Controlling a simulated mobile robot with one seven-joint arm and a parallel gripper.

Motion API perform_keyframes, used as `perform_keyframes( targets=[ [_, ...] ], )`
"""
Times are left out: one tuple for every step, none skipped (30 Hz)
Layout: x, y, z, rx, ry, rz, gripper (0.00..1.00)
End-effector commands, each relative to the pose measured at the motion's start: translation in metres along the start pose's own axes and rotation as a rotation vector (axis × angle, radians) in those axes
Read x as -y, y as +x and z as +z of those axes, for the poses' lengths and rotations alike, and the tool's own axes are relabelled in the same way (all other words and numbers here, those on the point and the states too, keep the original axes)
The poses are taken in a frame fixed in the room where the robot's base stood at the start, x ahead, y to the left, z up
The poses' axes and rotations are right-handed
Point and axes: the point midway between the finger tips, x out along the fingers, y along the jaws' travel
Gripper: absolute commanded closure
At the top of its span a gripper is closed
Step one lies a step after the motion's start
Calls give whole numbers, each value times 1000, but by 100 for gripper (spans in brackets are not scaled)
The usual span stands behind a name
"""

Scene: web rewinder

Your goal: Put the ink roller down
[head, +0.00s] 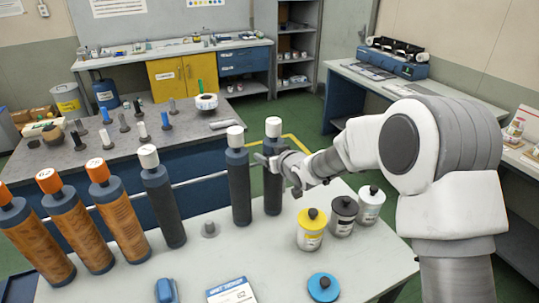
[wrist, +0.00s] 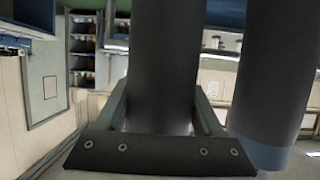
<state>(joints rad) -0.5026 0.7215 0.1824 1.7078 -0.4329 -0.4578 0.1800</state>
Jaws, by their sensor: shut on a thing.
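My gripper (head: 272,163) is shut on a dark grey ink roller (head: 273,190) with a white cap, at the back of the near table (head: 230,262). The roller is upright. I cannot tell whether its foot touches the table. In the wrist view the held roller (wrist: 162,60) stands between the fingers (wrist: 162,112). A second dark roller with a white cap (head: 239,180) stands just left of it in the head view; a dark roller also shows at the right in the wrist view (wrist: 272,70). A short bare grey peg (head: 209,229) stands left of these two.
Another dark roller (head: 163,205) and orange-brown rollers (head: 122,222) stand in a row at the left. A yellow can (head: 311,230), a dark can (head: 342,216) and a white can (head: 370,206) stand right of my gripper. A blue lid (head: 322,288) lies in front.

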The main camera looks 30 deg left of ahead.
Motion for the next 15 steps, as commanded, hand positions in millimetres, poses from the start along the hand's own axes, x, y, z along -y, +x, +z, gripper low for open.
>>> perform_keyframes(
  targets=[
    [0, 0, -1, -4, 0, 0, 100],
    [0, 1, 0, -4, 0, 0, 100],
    [0, 1, 2, -4, 0, 0, 100],
    [0, 1, 2, 0, 0, 0, 27],
    [0, 1, 2, 0, 0, 0, 22],
    [0, 1, 2, 0, 0, 0, 15],
    [0, 1, 2, 0, 0, 0, 9],
    [0, 1, 2, 0, 0, 0, 4],
    [0, 1, 2, 0, 0, 0, 1],
    [0, 1, 2, 0, 0, 0, 1],
    [0, 1, 2, 0, 0, 0, 1],
    [0, 1, 2, 0, 0, 0, 1],
    [0, 1, 2, 0, 0, 0, 1],
    [0, 1, 2, 0, 0, 0, 1],
    [0, 1, 2, 0, 0, 0, 1]
  ],
)
